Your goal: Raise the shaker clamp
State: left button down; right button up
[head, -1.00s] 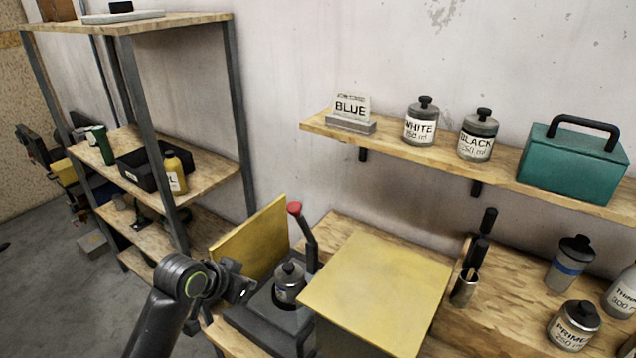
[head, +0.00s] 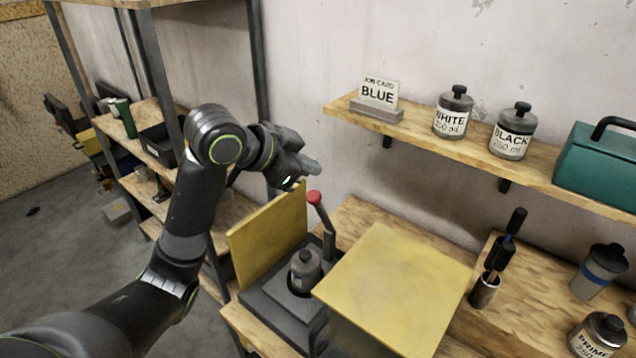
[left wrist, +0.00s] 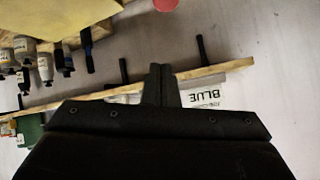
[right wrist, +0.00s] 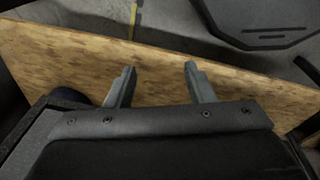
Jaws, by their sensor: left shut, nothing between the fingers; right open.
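The shaker (head: 262,312) is a dark grey machine on the wooden bench, with a small dark-capped bottle (head: 305,268) standing in it. Its clamp lever (head: 328,236) stands up behind the bottle and leans left, with a red knob (head: 314,197) at its tip. My left gripper (head: 311,166) is shut and empty, just above the knob in the head view and apart from it. In the left wrist view the knob (left wrist: 166,4) is cut by the top edge, beyond the shut fingers. My right gripper (right wrist: 160,68) is open and empty over a wooden surface; the head view does not show it.
A yellow panel (head: 268,238) stands left of the lever, and a yellow-topped box (head: 395,285) stands right. A wall shelf (head: 455,147) holds a BLUE job card (head: 378,93), WHITE (head: 452,115) and BLACK (head: 512,132) bottles, and a teal case (head: 598,170).

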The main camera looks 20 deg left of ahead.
aim_at(318, 195)
pick_arm(q)
jog(key=p+x, duration=0.2)
jog(key=x, duration=0.6)
jog(key=shift+s+a+f+p, duration=0.45)
jog(key=shift+a+f+p, duration=0.15)
jog(key=shift+a, duration=0.1)
jog(key=shift+s+a+f+p, duration=0.45)
jog(key=shift+a+p, duration=0.15)
jog(key=shift+a, duration=0.1)
jog(key=shift+d, duration=0.15)
jog(key=shift+f, duration=0.1)
